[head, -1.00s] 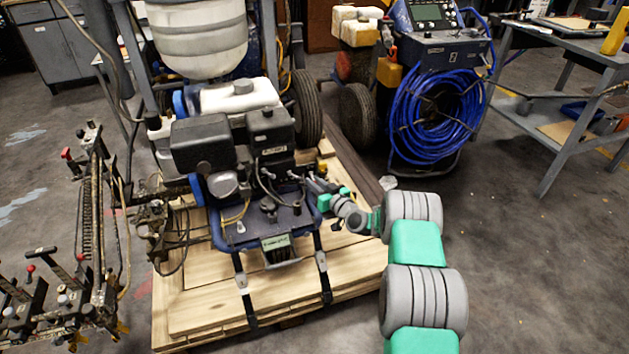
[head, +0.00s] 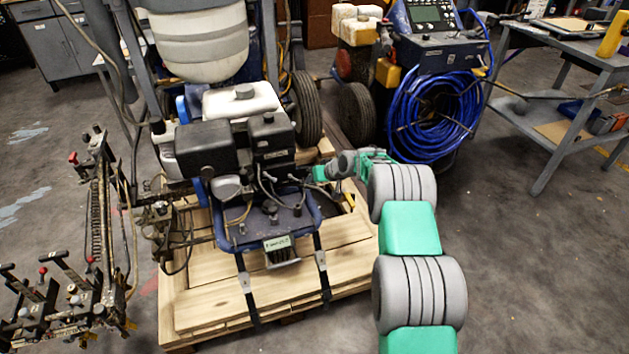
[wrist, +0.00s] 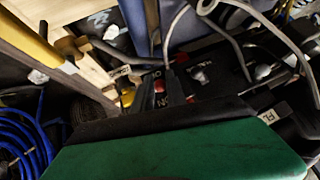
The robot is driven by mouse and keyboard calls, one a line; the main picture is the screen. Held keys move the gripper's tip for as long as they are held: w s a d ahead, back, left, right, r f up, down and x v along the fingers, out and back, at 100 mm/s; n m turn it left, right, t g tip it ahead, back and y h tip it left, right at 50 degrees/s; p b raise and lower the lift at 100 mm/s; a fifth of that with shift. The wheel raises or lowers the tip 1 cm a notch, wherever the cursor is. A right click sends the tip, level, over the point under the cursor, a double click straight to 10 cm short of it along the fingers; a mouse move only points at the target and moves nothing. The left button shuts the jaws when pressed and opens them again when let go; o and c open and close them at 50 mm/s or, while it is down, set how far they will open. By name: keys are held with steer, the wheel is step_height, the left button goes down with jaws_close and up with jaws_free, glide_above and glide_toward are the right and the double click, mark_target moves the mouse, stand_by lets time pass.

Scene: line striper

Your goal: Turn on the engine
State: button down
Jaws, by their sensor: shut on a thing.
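The engine (head: 235,145) sits on the striper's blue frame, with a black box-shaped cover and a white tank. My gripper (head: 318,176) is at the right side of the engine, beside its lower controls. In the wrist view, my green gripper body (wrist: 180,150) with its dark front edge fills the bottom. Just beyond that edge are a red switch (wrist: 159,87) with ON lettering beside it and a yellow part (wrist: 127,97). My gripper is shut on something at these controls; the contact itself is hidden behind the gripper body.
The striper stands on a wooden pallet (head: 215,285). A lever stand (head: 75,300) is at the left. A machine with a coiled blue hose (head: 435,115) stands behind my arm, and a grey workbench (head: 575,75) is at the right. The floor at the lower right is clear.

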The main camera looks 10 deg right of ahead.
steer(key=shift+w+r, duration=0.25)
steer(key=shift+r, duration=0.15)
steer(key=c, duration=1.4)
jaws_free()
steer(key=shift+o, duration=0.2)
steer(key=shift+f, duration=0.1)
steer(key=shift+s, duration=0.1)
steer(key=p+v, duration=0.2)
steer(key=v, duration=0.5)
steer(key=shift+r, duration=0.35)
steer(key=shift+s+d, duration=0.1)
